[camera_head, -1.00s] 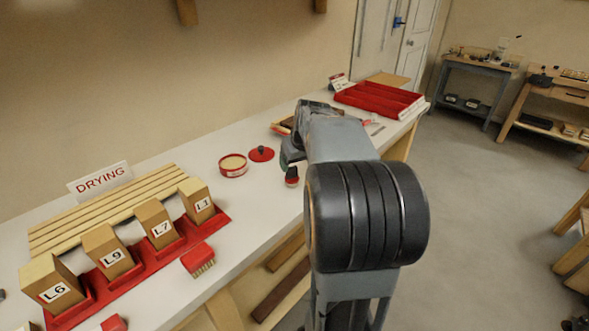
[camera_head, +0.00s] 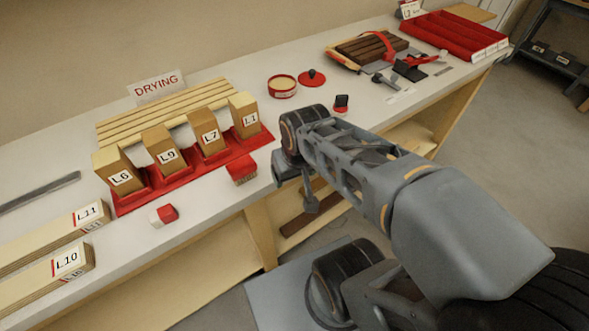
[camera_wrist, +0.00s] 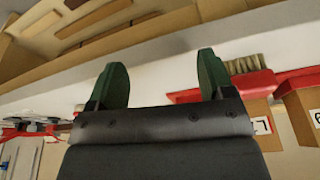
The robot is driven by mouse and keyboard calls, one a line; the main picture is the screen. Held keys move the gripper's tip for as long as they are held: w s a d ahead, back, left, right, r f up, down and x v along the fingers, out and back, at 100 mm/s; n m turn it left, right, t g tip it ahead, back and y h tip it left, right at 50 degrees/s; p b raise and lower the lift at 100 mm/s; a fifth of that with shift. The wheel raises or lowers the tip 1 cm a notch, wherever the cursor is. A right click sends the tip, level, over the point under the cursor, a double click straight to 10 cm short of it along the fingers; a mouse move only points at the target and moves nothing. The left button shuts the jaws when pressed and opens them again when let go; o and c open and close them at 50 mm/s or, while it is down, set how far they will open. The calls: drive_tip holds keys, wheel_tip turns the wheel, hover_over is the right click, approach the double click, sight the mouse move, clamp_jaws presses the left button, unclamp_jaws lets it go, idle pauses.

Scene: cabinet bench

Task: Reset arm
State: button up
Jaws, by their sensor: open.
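My gripper (camera_wrist: 160,78) shows in the wrist view with its two green fingertips apart and nothing between them. In the head view my arm reaches in from the lower right, and its end (camera_head: 298,165) is at the bench's front edge, right of the red brush (camera_head: 242,169). The fingers are hard to make out there. In the wrist view the brush bristles (camera_wrist: 242,66) and a red block base lie just right of the right finger.
Labelled wooden blocks (camera_head: 211,140) stand in a red rack before a slatted drying rack (camera_head: 165,112). A round red tin (camera_head: 282,86), its lid (camera_head: 312,78) and a red tray (camera_head: 455,38) lie farther right. Labelled boards (camera_head: 50,280) lie at left. The bench front has open shelves (camera_head: 310,215).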

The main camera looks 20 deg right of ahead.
wheel_tip(320, 180, up, 10)
drive_tip(key=p, duration=0.8)
drive_tip(key=shift+t+p, duration=0.3)
